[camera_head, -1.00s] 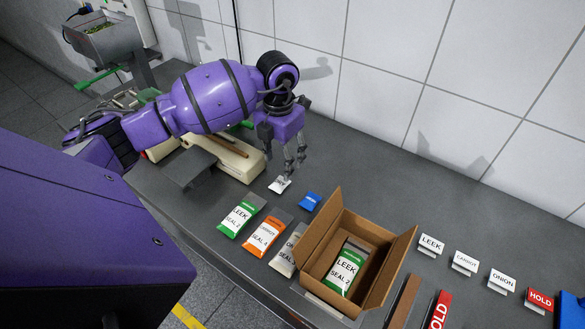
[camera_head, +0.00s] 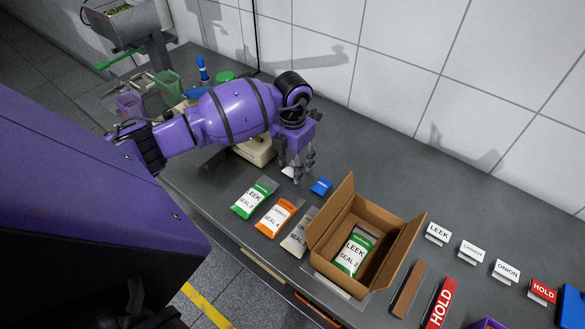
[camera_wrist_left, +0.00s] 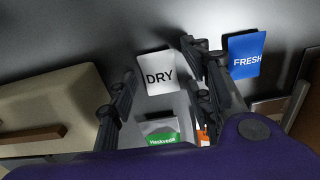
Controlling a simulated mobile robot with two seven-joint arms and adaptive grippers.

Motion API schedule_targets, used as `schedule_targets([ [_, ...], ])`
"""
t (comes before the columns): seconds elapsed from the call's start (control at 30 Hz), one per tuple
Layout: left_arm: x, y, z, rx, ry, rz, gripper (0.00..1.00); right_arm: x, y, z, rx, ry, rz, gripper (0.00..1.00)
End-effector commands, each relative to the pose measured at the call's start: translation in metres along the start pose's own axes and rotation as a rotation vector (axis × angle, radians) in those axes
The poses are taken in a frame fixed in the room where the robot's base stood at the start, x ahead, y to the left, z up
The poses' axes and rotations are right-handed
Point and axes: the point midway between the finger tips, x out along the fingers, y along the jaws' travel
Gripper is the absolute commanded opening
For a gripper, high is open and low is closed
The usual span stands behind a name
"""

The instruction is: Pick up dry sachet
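The dry sachet is a small white packet marked DRY (camera_wrist_left: 157,74). It lies flat on the grey table, and in the head view only a small white part (camera_head: 288,172) shows behind my fingers. My left gripper (camera_head: 297,174) points down just over the sachet. In the left wrist view my left gripper (camera_wrist_left: 160,62) is open, with fingers to either side of the sachet and nothing held. I cannot tell whether the fingertips touch the table. My right gripper is not in view.
A blue FRESH sachet (camera_head: 321,186) lies close to the right. Leek (camera_head: 251,199), carrot (camera_head: 275,216) and onion (camera_head: 298,235) packets lie in front. An open cardboard box (camera_head: 323,236) holds a leek packet. A cream device (camera_head: 252,152) stands left of the gripper.

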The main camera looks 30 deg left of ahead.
Motion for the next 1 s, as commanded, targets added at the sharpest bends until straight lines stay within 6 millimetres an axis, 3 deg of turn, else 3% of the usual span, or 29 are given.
schedule_targets([
  [0.03,0.0,0.0,0.0,0.0,0.0,0.0,0.35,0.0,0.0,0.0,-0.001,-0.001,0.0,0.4],
  [0.17,0.0,0.0,0.0,0.0,0.0,0.0,0.18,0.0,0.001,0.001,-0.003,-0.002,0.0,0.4],
  [0.63,-0.009,0.001,0.001,0.0,-0.002,0.001,0.17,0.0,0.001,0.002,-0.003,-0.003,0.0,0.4],
  [0.8,-0.033,0.001,0.001,0.002,-0.004,0.002,0.17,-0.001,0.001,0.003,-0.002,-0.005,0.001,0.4],
  [1.0,-0.077,-0.002,-0.036,0.004,-0.005,0.005,0.17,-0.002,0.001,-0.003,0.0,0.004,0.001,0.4],
])
